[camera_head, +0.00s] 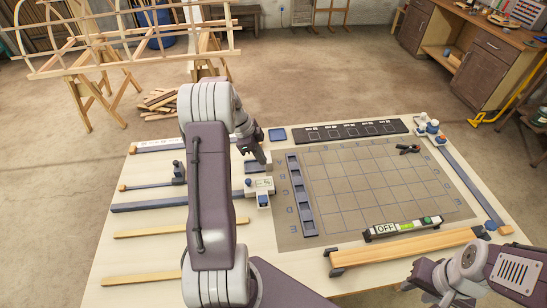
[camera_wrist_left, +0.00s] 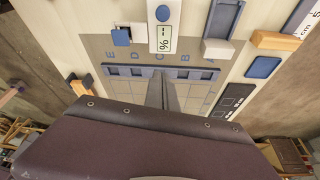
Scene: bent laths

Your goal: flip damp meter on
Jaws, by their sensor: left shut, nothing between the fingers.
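The damp meter looks to be the small white device (camera_head: 262,190) with a "%" display and a blue button, on the table left of the grey mat. It also shows at the top of the left wrist view (camera_wrist_left: 163,28), its display reading "--" beside "%". My left gripper (camera_head: 263,158) is shut and empty, just beyond the meter in the head view and apart from it. In the left wrist view its fingers (camera_wrist_left: 162,92) point toward the blue lettered strip. My right gripper (camera_head: 412,286) is at the lower right, its fingers unclear.
A level-like device marked OFF (camera_head: 403,228) lies on the front of the grid mat (camera_head: 350,175). A wooden lath (camera_head: 410,246) lies in front of it. Black pliers-like clip (camera_head: 408,149) lies on the mat.

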